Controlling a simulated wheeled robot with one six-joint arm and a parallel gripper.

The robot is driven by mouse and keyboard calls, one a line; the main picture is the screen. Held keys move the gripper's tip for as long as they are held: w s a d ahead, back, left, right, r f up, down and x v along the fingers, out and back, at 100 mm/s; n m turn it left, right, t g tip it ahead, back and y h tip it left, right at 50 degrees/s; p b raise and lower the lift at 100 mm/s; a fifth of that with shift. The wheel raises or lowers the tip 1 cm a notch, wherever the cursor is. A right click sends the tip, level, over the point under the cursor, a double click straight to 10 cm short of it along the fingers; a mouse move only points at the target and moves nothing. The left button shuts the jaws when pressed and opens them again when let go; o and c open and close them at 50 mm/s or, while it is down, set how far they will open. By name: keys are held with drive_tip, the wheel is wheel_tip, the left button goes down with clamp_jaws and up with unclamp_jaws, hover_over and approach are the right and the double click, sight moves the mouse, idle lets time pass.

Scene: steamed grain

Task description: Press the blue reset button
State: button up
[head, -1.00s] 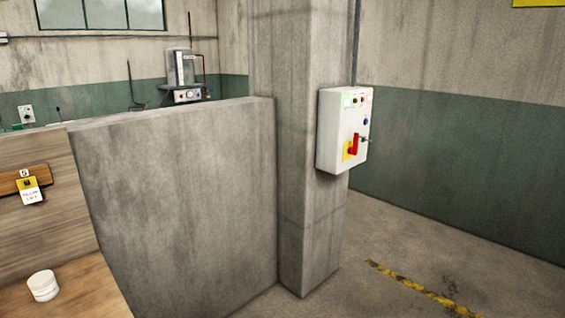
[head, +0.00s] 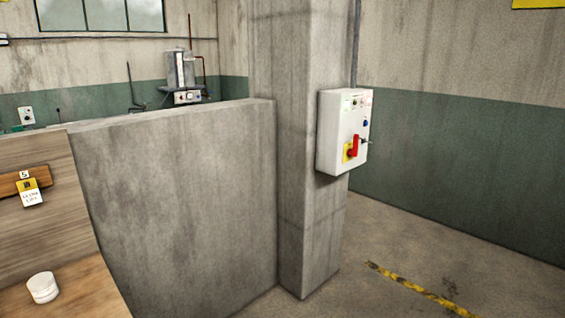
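A white control box (head: 335,130) is mounted on the concrete pillar, right of the picture's middle. The blue button (head: 365,123) is on the right part of its front face, small and unobstructed. Below it is a red rotary handle (head: 355,146) on a yellow plate (head: 347,153), standing roughly upright. A small key-like part (head: 365,141) sticks out to its right. Small indicators and labels (head: 355,103) along the top of the face look unlit. My gripper is not in view.
The concrete pillar (head: 295,200) and low wall (head: 180,190) stand left of the box. A wooden bench (head: 85,290) with a white round container (head: 42,287) is at lower left. Open floor (head: 400,230) with a yellow line (head: 425,290) lies at right.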

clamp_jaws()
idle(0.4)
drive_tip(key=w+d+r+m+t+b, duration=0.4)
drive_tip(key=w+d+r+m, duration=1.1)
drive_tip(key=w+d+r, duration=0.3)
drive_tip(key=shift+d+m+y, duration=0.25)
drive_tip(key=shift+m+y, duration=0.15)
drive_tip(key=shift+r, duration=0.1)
